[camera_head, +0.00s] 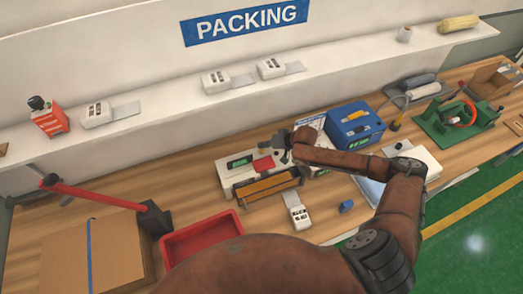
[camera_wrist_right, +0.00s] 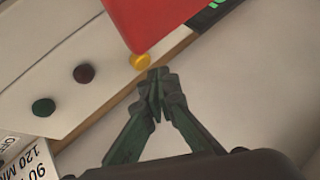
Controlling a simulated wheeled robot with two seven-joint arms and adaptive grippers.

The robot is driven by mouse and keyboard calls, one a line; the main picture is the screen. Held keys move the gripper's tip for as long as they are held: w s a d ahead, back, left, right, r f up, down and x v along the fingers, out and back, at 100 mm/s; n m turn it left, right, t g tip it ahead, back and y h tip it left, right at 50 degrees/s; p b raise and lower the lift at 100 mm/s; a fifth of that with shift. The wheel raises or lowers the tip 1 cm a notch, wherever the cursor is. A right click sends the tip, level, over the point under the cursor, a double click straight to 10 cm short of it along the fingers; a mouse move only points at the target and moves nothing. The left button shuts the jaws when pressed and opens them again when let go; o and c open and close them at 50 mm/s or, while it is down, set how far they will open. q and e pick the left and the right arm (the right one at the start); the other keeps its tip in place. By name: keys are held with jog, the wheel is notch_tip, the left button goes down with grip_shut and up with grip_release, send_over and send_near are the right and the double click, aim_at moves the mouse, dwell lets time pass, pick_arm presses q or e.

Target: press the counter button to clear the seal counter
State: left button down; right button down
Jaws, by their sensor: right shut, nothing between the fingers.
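The sealing machine (camera_head: 228,182) stands on the wooden bench in the head view, pale, with a green display (camera_head: 240,161) and a red part (camera_head: 263,165). My right gripper (camera_head: 284,148) is over its right end. In the right wrist view my right gripper (camera_wrist_right: 157,75) is shut and empty, its tips just beside a small yellow button (camera_wrist_right: 140,62). I cannot tell whether they touch. The red part (camera_wrist_right: 155,18) overhangs that button. My left gripper is not in view.
A blue box (camera_head: 355,126) stands right of the machine. A small white device (camera_head: 299,217) and a blue block (camera_head: 347,206) lie in front. A red tray (camera_head: 200,240) and a cardboard box (camera_head: 100,255) are at the left. My right arm spans the bench front.

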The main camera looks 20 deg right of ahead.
aim_at(263, 151)
jog(key=shift+f, duration=0.1)
dwell(0.7)
jog(key=shift+f, duration=0.3)
jog(key=shift+s+f, duration=0.1)
jog(key=shift+f, duration=0.85)
dwell(1.0)
jog(key=shift+r, duration=0.15)
jog(key=shift+r+p, duration=1.2)
jog(key=shift+p, duration=0.1)
notch_tip(263, 151, up, 5)
jog(key=p, duration=0.5)
jog(key=shift+r, duration=0.1)
